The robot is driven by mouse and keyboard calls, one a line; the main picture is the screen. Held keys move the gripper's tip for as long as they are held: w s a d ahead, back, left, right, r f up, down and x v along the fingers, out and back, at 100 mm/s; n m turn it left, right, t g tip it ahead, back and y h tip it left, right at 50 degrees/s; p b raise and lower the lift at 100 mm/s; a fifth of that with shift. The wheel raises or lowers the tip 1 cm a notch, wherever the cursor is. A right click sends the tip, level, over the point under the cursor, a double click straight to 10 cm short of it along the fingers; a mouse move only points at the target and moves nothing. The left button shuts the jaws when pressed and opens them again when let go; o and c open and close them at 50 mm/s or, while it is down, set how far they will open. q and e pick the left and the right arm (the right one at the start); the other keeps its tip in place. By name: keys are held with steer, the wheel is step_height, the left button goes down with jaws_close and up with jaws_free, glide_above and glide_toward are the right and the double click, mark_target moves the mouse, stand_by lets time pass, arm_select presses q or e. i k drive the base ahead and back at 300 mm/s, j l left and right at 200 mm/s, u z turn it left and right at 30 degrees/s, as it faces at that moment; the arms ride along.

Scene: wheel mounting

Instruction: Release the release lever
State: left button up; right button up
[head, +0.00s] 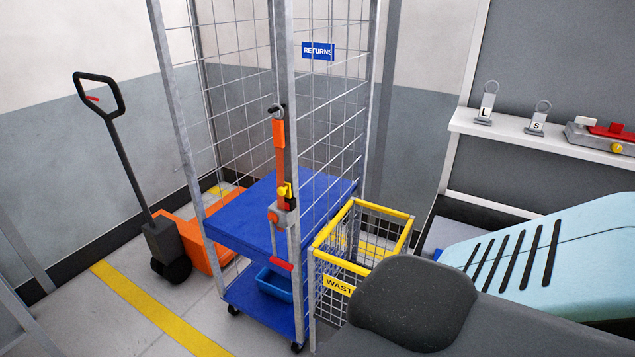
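No part is clearly marked as the release lever, so I cannot tell which one it is. An orange tool (280,150) with a hook at its top hangs upright along the front post of the wire cage. It has a yellow knob (285,190) and a red piece (281,264) at its lower end. On the shelf at the right, a grey device (590,137) carries a red lever-like part (611,131) and a yellow button (617,148). Neither of my grippers shows in the head view.
The cage (298,200) holds a blue platform (255,232) on castors. A yellow-rimmed waste basket (388,207) stands beside it. An orange pallet truck (199,240) is at left. A light-blue slotted body (565,250) fills the right.

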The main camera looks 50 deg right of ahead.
mark_target(287, 192)
steer(key=z, duration=1.35)
